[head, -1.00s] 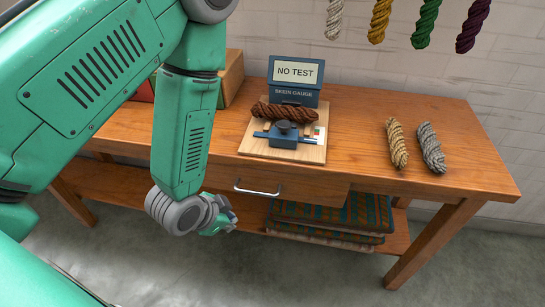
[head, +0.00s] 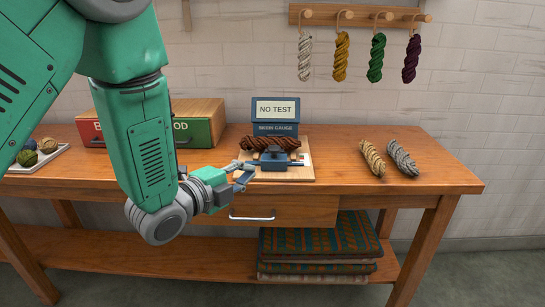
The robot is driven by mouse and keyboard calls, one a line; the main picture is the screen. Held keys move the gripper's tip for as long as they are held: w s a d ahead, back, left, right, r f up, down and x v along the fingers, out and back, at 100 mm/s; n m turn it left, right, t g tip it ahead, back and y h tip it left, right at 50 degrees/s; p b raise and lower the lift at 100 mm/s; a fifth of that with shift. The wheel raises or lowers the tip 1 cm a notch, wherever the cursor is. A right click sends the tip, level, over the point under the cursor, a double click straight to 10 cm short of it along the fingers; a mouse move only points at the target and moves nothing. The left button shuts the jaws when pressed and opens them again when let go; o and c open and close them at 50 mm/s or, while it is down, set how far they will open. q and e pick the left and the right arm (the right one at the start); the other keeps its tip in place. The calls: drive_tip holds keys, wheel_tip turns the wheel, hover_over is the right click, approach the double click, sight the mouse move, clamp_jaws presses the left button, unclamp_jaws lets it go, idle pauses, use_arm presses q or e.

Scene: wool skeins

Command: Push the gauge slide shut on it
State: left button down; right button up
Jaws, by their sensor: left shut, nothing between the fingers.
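The skein gauge (head: 275,129) stands on a light wooden board on the table, and its display reads "NO TEST". A brown skein (head: 284,143) lies across the gauge, in front of the display. The blue gauge slide (head: 273,160) with its dark knob sits just in front of the skein; whether it touches the skein I cannot tell. My left gripper (head: 246,175) is shut and empty, at the left front of the board, close to the slide's left end. Whether it touches the slide I cannot tell. My right gripper is not in view.
A tan skein (head: 372,158) and a grey skein (head: 402,158) lie on the table (head: 440,176) to the right. Red and green boxes (head: 198,132) and a tray of wool balls (head: 62,152) are at the left. Several skeins hang from a wall rack (head: 350,18). A drawer handle (head: 251,217) sits below.

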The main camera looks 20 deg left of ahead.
use_arm(q)
drive_tip(key=b, duration=0.2)
approach(277, 151)
drive_tip(key=x, duration=0.3)
drive_tip(key=d+x, duration=0.1)
drive_tip(key=x, duration=0.3)
drive_tip(key=shift+s+d, duration=0.1)
drive_tip(key=shift+s, duration=0.15)
drive_tip(key=shift+w+a+f, duration=0.1)
drive_tip(key=shift+w+a, duration=0.25)
drive_tip(key=shift+a, duration=0.15)
drive_tip(key=shift+d, duration=0.2)
